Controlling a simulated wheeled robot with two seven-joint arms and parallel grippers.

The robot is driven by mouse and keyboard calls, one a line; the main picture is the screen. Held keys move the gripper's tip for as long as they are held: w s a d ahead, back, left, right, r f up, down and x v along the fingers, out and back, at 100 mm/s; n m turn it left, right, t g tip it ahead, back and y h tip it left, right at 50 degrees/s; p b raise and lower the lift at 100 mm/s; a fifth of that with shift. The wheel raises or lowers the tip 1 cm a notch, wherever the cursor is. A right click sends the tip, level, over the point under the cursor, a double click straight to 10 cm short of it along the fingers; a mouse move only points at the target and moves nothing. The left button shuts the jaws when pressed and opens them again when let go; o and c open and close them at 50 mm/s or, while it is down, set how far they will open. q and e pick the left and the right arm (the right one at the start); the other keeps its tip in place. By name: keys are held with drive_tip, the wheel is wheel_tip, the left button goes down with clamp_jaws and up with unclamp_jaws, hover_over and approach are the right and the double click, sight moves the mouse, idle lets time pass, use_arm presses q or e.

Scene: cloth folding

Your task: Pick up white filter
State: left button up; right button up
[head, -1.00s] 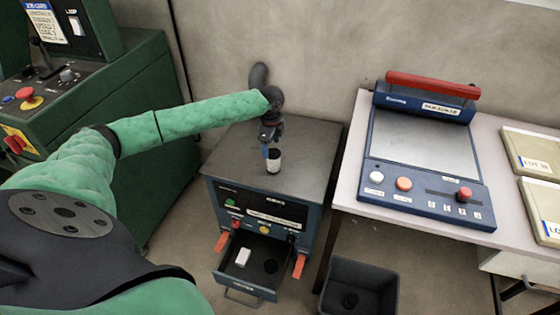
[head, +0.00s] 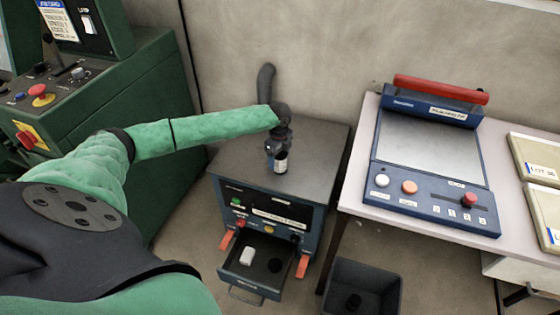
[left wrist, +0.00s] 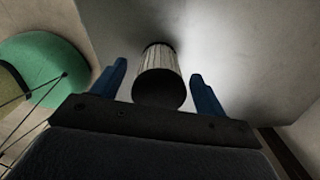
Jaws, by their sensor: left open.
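The white filter (head: 281,166) is a small upright cylinder with a dark end, standing on the dark top of the cabinet. In the left wrist view the filter (left wrist: 160,66) shows a pale pleated side and a dark round end. My left gripper (head: 276,152) is at the filter and hides part of it in the head view. In the left wrist view its two blue fingers (left wrist: 159,72) are open, one on each side of the filter, with gaps showing. My right gripper is not in view.
A dark bin (head: 385,290) stands on the floor. A blue machine (head: 430,205) sits on the right table. Much of the cabinet top is bare.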

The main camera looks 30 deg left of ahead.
use_arm(q)
wheel_tip(320, 180, down, 2)
drive_tip(key=shift+f, duration=0.1)
drive_tip(key=shift+c, duration=0.4)
drive_tip(key=c, duration=1)
drive_tip(key=shift+o, duration=0.2)
